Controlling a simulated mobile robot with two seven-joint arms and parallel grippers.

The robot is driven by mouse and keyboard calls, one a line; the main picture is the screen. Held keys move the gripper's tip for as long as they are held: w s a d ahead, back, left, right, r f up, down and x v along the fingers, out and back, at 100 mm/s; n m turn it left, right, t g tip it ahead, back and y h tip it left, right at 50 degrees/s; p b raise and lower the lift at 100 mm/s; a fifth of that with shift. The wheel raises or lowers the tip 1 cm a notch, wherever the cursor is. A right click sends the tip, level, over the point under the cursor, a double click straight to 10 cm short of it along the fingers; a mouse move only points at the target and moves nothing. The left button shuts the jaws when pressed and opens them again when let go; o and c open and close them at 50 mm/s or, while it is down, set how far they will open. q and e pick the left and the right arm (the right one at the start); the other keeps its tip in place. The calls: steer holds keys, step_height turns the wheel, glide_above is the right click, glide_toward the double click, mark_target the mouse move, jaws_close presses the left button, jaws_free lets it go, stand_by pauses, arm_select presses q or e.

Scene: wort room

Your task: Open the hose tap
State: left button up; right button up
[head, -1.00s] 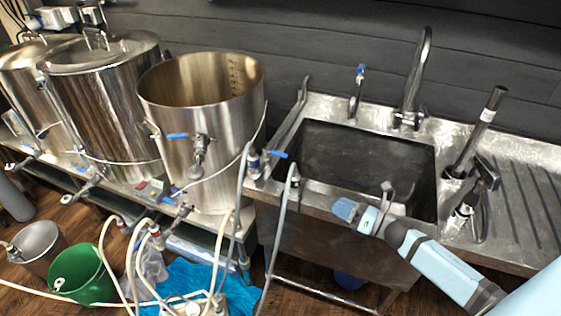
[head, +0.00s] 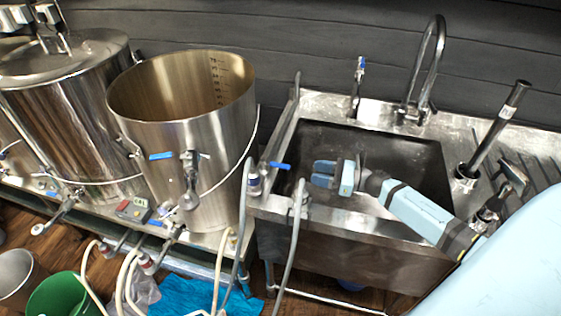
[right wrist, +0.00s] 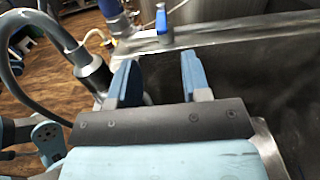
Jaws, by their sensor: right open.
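The hose tap (head: 254,181) stands at the left front corner of the sink with a grey hose on it. Its blue lever (head: 279,165) points right, towards the basin. In the right wrist view the blue lever (right wrist: 162,20) stands ahead of the fingers, apart from them. My right gripper (head: 322,174) is open and empty, over the sink's left front part, just right of the lever. It also shows in the right wrist view (right wrist: 158,65), with bare space between the fingers. My left gripper is not in view.
A second hose fitting (head: 299,198) stands on the sink's front rim, close to my right gripper. An open steel kettle (head: 185,110) with its own blue-handled valve stands left of the sink. The basin (head: 415,165) is empty. A curved faucet (head: 430,60) rises behind it.

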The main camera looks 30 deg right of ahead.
mark_target(282, 165)
steer(key=p+x, duration=0.1)
steer(key=x, duration=1)
steer(key=shift+w+f+p, duration=0.1)
steer(key=shift+w+p, duration=0.05)
steer(key=shift+p, duration=0.25)
steer(key=shift+c, duration=0.9)
jaws_close()
